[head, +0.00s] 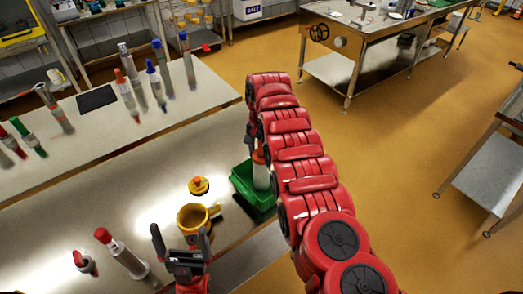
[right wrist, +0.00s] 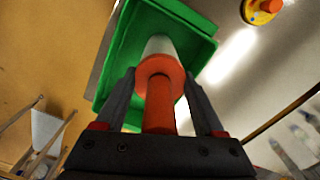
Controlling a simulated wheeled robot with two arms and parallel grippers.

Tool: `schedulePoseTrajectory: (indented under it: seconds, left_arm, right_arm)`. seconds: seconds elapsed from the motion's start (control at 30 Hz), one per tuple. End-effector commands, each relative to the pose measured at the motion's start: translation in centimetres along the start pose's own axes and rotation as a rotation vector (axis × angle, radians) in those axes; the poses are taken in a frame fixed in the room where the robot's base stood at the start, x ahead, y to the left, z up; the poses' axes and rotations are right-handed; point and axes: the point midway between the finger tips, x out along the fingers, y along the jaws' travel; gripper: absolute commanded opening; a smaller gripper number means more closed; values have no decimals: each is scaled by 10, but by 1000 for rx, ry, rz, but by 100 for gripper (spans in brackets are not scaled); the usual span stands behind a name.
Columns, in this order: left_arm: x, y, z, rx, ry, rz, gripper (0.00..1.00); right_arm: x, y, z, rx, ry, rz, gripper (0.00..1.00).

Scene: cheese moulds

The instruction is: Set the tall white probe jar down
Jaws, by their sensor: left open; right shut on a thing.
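The tall white probe jar shows a white body and an orange upper part in the head view (head: 261,176). In the right wrist view its orange neck and flange point toward me, with the white body (right wrist: 161,46) beyond. My right gripper (right wrist: 161,100) is shut on the jar's orange part. The jar's lower end is over or inside a green crate (head: 240,187); I cannot tell whether it touches the bottom. My left gripper (head: 181,236) is open and empty, in front of a yellow mug (head: 190,217).
A yellow lid-like piece with an orange knob (head: 199,185) lies behind the mug. A clear tube with a red cap (head: 122,253) and a shorter red-capped one (head: 84,262) stand at the left. Several capped tubes stand on the back counter (head: 190,105). The crate sits near the table's right edge.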

Motion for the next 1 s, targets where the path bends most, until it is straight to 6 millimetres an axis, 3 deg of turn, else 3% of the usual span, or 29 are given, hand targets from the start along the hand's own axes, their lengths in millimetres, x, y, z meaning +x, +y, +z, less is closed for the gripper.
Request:
schedulePoseTrajectory:
  seconds: [0.27,0.3,0.43,0.77,1.0]
  left_arm:
    - [-4,0,1,0,0,0,100]
    - [-3,0,1,0,0,0,100]
    - [-3,0,0,0,0,0,100]
    - [-3,0,0,0,0,0,100]
    - [-30,2,5,0,-1,0,100]
  right_arm:
    - [3,0,-1,0,2,-2,0]
    - [2,0,0,0,2,-2,76]
    - [1,0,0,0,2,-1,99]
    - [-3,-1,0,0,2,-2,100]
    - [-44,0,-2,2,6,-6,100]
